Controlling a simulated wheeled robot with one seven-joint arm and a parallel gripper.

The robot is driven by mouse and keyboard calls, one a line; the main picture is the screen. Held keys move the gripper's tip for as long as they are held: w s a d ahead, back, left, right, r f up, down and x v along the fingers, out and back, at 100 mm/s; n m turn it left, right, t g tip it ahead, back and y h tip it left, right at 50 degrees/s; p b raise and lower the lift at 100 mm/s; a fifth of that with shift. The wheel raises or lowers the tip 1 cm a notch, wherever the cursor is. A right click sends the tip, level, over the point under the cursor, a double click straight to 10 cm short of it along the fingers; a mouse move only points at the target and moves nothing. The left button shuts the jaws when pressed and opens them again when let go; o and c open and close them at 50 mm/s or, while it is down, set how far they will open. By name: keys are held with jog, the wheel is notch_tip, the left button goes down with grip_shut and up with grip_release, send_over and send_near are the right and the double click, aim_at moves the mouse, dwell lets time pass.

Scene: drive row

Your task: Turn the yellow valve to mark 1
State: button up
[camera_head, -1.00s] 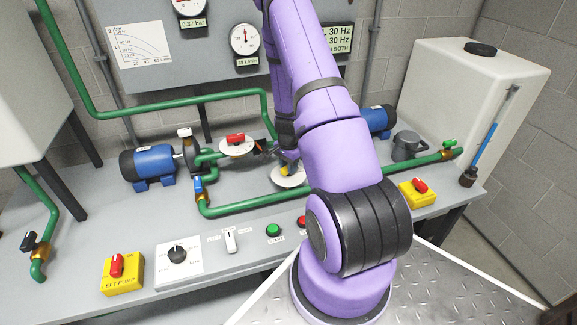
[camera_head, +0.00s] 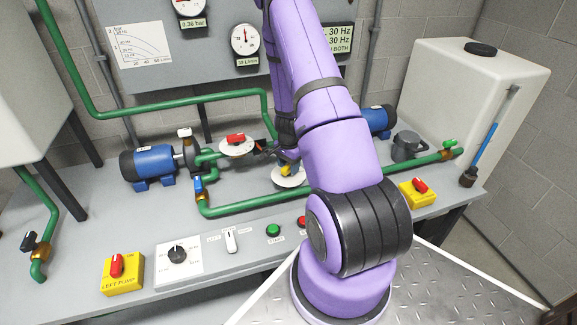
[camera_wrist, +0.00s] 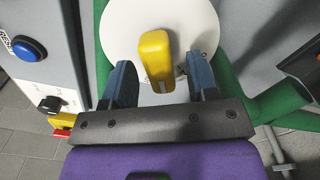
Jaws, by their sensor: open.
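The yellow valve (camera_wrist: 157,60) has a bar handle on a round white dial plate (camera_wrist: 192,22), seen from above in the wrist view. My gripper (camera_wrist: 162,75) is open, with one blue-lined finger on each side of the handle and a gap on both sides. The handle's near end lies between the fingertips. The dial's marks are mostly hidden, so I cannot read where the handle points. In the head view, the yellow valve (camera_head: 287,169) shows only partly behind my arm, above its white plate (camera_head: 289,181).
Green pipes (camera_head: 245,205) run beside the valve. A red valve (camera_head: 236,138) on another white plate stands to its left. A blue pump (camera_head: 148,167), a selector panel (camera_head: 180,259) and a green button (camera_head: 273,230) are also on the bench.

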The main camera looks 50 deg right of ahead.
aim_at(288, 166)
notch_tip(288, 166, up, 10)
jog(key=shift+r, duration=0.2)
dwell(0.8)
